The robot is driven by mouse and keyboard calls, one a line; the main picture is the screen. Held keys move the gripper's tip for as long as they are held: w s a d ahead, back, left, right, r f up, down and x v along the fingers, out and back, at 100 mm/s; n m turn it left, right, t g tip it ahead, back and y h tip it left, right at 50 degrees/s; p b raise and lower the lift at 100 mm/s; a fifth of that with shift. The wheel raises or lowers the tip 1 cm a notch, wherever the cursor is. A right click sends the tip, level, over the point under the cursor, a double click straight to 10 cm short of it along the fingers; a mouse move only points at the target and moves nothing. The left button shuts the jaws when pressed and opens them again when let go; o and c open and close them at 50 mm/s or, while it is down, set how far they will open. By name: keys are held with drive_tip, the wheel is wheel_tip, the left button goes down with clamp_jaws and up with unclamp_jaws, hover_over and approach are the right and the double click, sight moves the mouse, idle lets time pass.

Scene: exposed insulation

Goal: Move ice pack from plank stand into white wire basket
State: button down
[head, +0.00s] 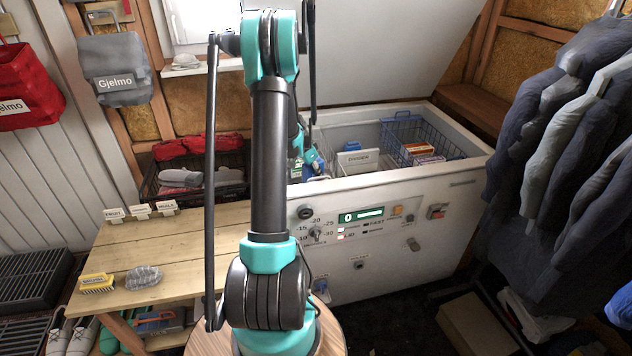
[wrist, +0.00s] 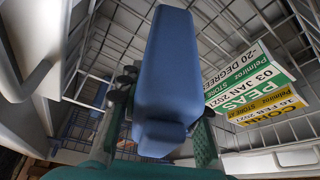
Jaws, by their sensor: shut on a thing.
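The blue ice pack (wrist: 166,62) is held lengthwise between the fingers of my gripper (wrist: 163,108) in the wrist view. My gripper is shut on it. White wire mesh of the white wire basket (wrist: 112,42) shows around and behind the pack. I cannot tell whether the pack touches the mesh. In the head view my arm hides most of the gripper (head: 308,160), which is over the left part of the open freezer. The plank stand (head: 165,240) is at left, with no ice pack visible on it.
The open white freezer (head: 400,225) holds a blue wire basket (head: 400,135) with boxes at right. A divider sign (head: 358,158) stands mid-freezer. Peas and corn labels (wrist: 252,82) are right of the pack. Hanging coats (head: 560,130) flank the freezer's right.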

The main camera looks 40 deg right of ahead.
sight(306, 164)
drive_tip(key=shift+f, duration=1.9)
drive_tip(key=c, duration=1.1)
unclamp_jaws()
drive_tip(key=shift+f, duration=0.1)
drive_tip(key=shift+o, duration=0.2)
drive_tip(key=v, duration=1.2)
